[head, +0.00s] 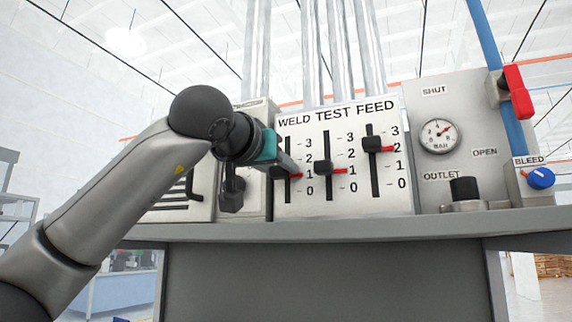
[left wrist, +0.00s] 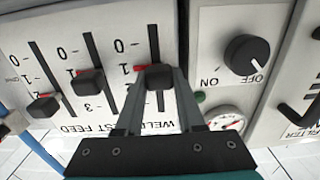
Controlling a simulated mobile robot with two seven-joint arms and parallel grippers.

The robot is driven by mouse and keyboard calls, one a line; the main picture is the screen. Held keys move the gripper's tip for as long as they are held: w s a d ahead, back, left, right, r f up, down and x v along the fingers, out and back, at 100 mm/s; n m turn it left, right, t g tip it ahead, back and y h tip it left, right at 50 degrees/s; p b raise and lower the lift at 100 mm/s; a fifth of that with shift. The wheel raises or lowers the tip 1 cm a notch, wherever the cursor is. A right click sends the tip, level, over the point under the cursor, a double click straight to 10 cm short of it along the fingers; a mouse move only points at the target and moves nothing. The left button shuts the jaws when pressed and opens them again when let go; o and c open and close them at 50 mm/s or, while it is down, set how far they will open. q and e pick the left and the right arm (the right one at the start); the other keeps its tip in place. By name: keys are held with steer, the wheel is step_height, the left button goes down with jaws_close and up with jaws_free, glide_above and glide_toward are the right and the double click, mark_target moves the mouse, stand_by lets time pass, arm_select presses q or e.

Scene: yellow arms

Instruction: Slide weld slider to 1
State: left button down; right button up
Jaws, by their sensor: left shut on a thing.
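The weld slider (head: 276,173) is the leftmost of three dark knobs on a white panel (head: 345,200) marked WELD, TEST, FEED. Its red pointer is level with about the 1 mark in the head view. My left gripper (head: 286,167) reaches it from the left and partly covers it. In the left wrist view the weld slider (left wrist: 157,76) sits between the fingertips of my left gripper (left wrist: 155,80), which is shut on it. That view shows the panel upside down, with the red pointer near the 1. My right gripper is not in view.
The test slider (head: 322,167) is close to the right, near 1. The feed slider (head: 372,144) stands higher, near 2. A black ON/OFF knob (left wrist: 246,55) is beside the panel. A gauge (head: 439,136), red handle (head: 517,91) and blue bleed knob (head: 541,178) are farther right.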

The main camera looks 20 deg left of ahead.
arm_select(q)
steer(key=c, duration=0.9)
jaws_free()
steer(key=shift+o, duration=0.5)
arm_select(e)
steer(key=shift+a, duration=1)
arm_select(q)
steer(key=shift+s, duration=0.1)
steer(key=shift+s, duration=0.2)
steer(key=s+b, duration=0.3)
steer(key=s, duration=1.1)
steer(key=shift+s+a, duration=0.3)
steer(key=shift+s, duration=0.1)
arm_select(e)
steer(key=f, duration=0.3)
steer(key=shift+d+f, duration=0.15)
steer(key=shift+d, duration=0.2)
